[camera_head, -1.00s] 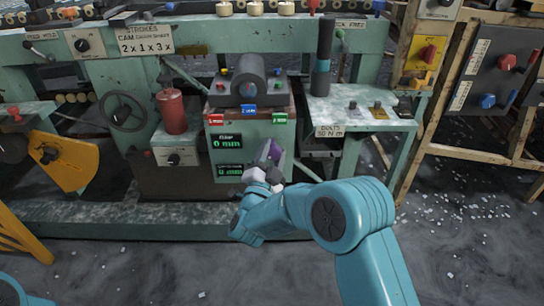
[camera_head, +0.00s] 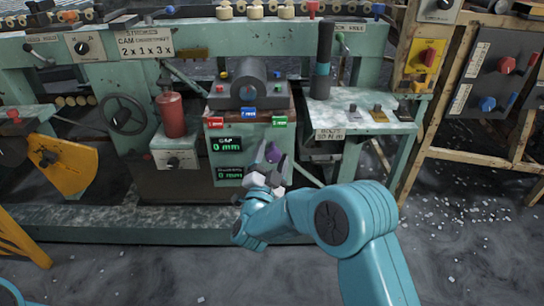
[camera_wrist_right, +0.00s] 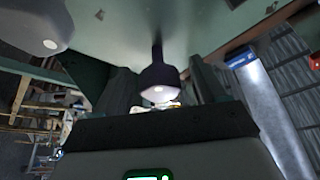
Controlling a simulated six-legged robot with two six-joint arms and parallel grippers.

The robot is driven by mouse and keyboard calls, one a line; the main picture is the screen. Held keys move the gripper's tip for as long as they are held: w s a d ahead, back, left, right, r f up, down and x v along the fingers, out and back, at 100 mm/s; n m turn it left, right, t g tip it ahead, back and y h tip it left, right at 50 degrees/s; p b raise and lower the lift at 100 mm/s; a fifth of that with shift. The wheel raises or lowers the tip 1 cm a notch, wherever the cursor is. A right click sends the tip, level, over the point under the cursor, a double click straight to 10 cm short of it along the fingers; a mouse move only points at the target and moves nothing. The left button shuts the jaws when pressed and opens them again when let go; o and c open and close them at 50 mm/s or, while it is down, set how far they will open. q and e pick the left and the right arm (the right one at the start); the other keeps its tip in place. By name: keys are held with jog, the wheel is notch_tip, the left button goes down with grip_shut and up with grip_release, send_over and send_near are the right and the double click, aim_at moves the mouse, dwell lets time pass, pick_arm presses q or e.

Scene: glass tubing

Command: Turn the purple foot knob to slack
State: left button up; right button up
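The purple foot knob (camera_head: 272,153) is on the front of the green machine cabinet, beside its displays, and is partly hidden by my right gripper (camera_head: 265,172). In the right wrist view the knob (camera_wrist_right: 158,82) looks dark purple, with a narrow stem above it. It sits between the two dark fingers of my right gripper (camera_wrist_right: 163,88). The fingers stand apart, one on each side of it. A gap shows on the right; contact on the left is unclear. My left gripper is out of view; only a bit of teal arm shows at the lower left.
The cabinet displays (camera_head: 227,145) read 0 mm. Red, blue and green tags (camera_head: 248,114) line the ledge above. A red cylinder (camera_head: 171,114) and handwheel (camera_head: 123,114) stand left. A side shelf (camera_head: 353,109) with small switches juts out right.

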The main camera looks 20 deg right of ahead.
jog(key=shift+s, duration=0.1)
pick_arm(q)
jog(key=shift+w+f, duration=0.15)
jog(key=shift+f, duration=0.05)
pick_arm(e)
jog(key=v, duration=1.6)
jog(key=shift+s+a, duration=0.1)
